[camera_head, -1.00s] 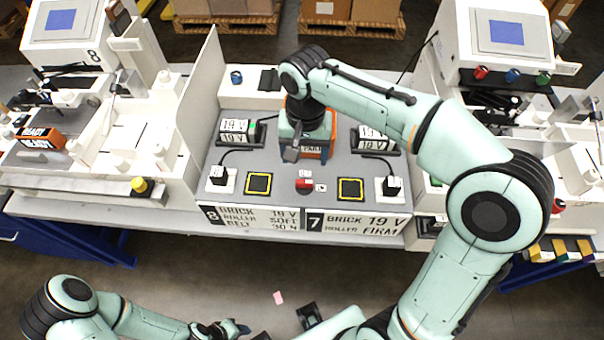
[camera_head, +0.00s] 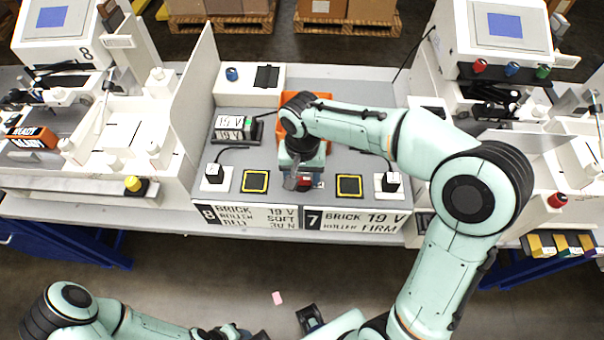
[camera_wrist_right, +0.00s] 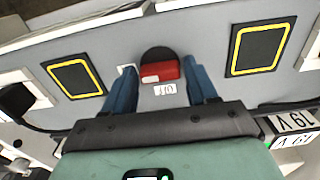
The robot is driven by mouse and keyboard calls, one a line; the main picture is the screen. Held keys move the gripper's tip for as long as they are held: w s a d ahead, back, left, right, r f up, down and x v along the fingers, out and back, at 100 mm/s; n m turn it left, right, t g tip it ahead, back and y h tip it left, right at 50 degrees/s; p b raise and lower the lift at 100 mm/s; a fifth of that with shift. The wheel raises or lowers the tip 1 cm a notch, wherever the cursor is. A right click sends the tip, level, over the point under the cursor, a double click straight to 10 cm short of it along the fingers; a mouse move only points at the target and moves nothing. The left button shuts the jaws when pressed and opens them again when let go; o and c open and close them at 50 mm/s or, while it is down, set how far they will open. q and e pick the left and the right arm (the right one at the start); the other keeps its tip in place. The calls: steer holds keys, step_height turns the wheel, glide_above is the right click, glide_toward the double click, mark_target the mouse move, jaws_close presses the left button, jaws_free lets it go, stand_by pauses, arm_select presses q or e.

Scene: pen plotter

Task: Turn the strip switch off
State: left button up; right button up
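The strip switch is a red rocker (camera_wrist_right: 160,72) on a dark round base, set in the grey panel. A small white label (camera_wrist_right: 163,89) lies beside it, its lettering hard to read. My right gripper (camera_wrist_right: 161,86) is open, its two blue fingers apart with the red rocker between them in the wrist view; I cannot tell whether they touch it. In the head view the right gripper (camera_head: 297,182) is over the switch and hides most of it. My left gripper (camera_head: 228,331) is low at the bottom edge, away from the bench; its fingers are unclear.
Two yellow-bordered black pads (camera_head: 255,181) (camera_head: 349,186) flank the switch. Black plugs on white sockets (camera_head: 214,174) (camera_head: 391,183) stand farther out. A battery marked 19 V (camera_head: 234,127) sits behind at the left. An orange bin (camera_head: 318,98) stands behind my right gripper. A white divider (camera_head: 198,95) rises at left.

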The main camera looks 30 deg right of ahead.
steer(key=c, duration=0.6)
steer(key=shift+c, duration=0.2)
arm_select(q)
steer(key=shift+r, duration=0.1)
arm_select(e)
steer(key=shift+n, duration=0.4)
steer(key=n, duration=0.3)
steer(key=shift+p, duration=0.3)
steer(key=n, duration=0.5)
steer(key=shift+p, duration=0.35)
steer(key=n, duration=0.4)
steer(key=shift+n+p, duration=0.3)
steer(key=shift+p, duration=0.05)
arm_select(q)
steer(key=shift+w+r+p, duration=0.2)
steer(key=shift+w+r, duration=0.35)
steer(key=shift+r, duration=0.3)
steer(key=shift+w+r+p, duration=0.2)
steer(key=shift+w+r, duration=0.35)
steer(key=shift+r, duration=0.25)
arm_select(e)
steer(key=shift+n, duration=2.3)
steer(key=o, duration=1.1)
steer(key=shift+c, duration=0.2)
